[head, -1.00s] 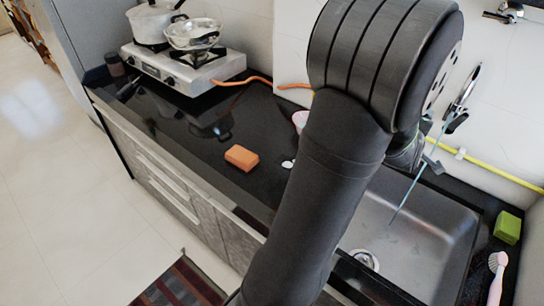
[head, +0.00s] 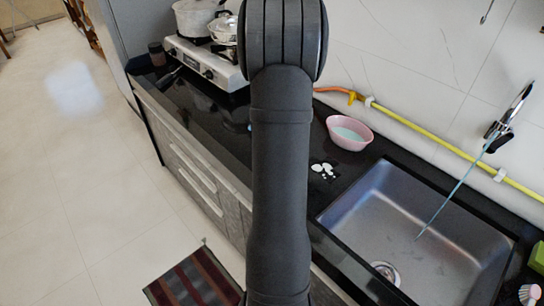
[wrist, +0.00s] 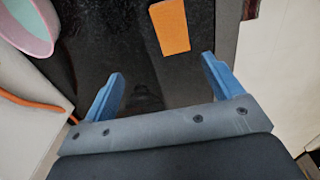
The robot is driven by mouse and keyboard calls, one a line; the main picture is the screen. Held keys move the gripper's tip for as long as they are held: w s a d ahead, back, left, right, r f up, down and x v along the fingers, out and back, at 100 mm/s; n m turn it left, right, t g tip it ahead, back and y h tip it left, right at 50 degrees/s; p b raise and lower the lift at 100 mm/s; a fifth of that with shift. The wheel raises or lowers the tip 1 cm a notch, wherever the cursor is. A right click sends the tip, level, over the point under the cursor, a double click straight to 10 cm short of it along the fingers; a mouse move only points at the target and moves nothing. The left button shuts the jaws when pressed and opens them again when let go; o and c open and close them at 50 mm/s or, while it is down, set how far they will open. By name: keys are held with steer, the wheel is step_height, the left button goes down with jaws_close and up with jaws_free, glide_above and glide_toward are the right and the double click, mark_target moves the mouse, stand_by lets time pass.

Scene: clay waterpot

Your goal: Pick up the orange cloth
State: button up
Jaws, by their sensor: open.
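The orange cloth (wrist: 170,27) looks like a flat, folded block and lies on the black counter. It shows in the wrist view at the top, just beyond my fingertips. My gripper (wrist: 162,68) is open, with its two blue fingers apart and nothing between them. The cloth is in front of the fingers, nearer the right one, and appears apart from both. In the head view my arm hides the cloth and most of the gripper.
A pink bowl (head: 349,133) stands on the counter beside white pieces (head: 322,170) and the sink (head: 413,235). A stove (head: 207,62) with pots is at the back. An orange hose (wrist: 30,103) runs left of my gripper.

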steer(key=shift+g, duration=0.3)
steer(key=f, duration=0.3)
steer(key=a+f, duration=0.1)
steer(key=f, duration=0.7)
steer(key=shift+s+a+f, duration=0.15)
steer(key=shift+s+a, duration=0.15)
steer(key=shift+a, duration=0.1)
steer(key=shift+a+f, duration=0.15)
steer(key=shift+f, duration=2.8)
steer(key=c, duration=1.1)
